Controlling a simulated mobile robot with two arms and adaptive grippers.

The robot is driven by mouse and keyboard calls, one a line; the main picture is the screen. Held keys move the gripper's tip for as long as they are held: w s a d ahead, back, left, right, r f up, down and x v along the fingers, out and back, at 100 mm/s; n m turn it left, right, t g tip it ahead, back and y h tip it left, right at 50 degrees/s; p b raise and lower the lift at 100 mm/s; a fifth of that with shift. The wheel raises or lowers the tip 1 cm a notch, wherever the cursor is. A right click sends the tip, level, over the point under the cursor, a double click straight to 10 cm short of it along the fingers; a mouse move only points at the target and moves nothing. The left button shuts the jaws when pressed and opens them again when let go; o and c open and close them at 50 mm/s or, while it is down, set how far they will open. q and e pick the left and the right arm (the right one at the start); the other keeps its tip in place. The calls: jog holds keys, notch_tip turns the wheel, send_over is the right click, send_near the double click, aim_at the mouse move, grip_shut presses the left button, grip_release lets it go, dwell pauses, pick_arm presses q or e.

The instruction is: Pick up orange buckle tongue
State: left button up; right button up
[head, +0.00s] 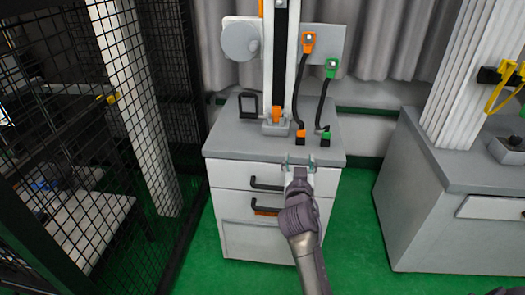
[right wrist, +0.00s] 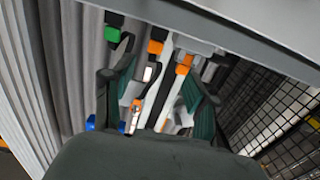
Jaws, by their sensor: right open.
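An orange buckle piece (head: 309,42) with a pale opening, which looks like the orange buckle tongue, is at the upper panel. A black strap (head: 300,85) runs from it down to a lower orange piece (head: 300,134) on the grey cabinet top. My right gripper (head: 299,168) is open and empty at the cabinet's front edge, in front of and below these pieces. In the right wrist view, its fingers (right wrist: 157,85) are spread, with orange pieces (right wrist: 155,47) beyond; I cannot tell which is the tongue. My left gripper is not in view.
A green buckle piece (head: 331,67) and its strap hang just to the right. The tower column (head: 282,60) with an orange-topped block (head: 276,115) stands left of the straps. A mesh fence (head: 60,130) is at left, another grey cabinet (head: 430,200) at right.

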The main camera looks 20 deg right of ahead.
aim_at(301, 132)
jog(key=x, duration=0.2)
jog(key=r+x, duration=0.1)
jog(key=x, duration=0.4)
jog(key=shift+w+d+r, duration=0.25)
jog(key=shift+d+r, duration=0.1)
jog(key=b+x, duration=0.1)
jog(key=x, duration=0.4)
jog(key=shift+w+d, duration=0.1)
jog(key=shift+d, duration=0.2)
jog(key=shift+w+d, duration=0.1)
jog(key=shift+w, duration=0.2)
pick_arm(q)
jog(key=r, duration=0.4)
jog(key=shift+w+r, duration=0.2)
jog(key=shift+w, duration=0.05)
pick_arm(e)
jog(key=c, duration=0.9)
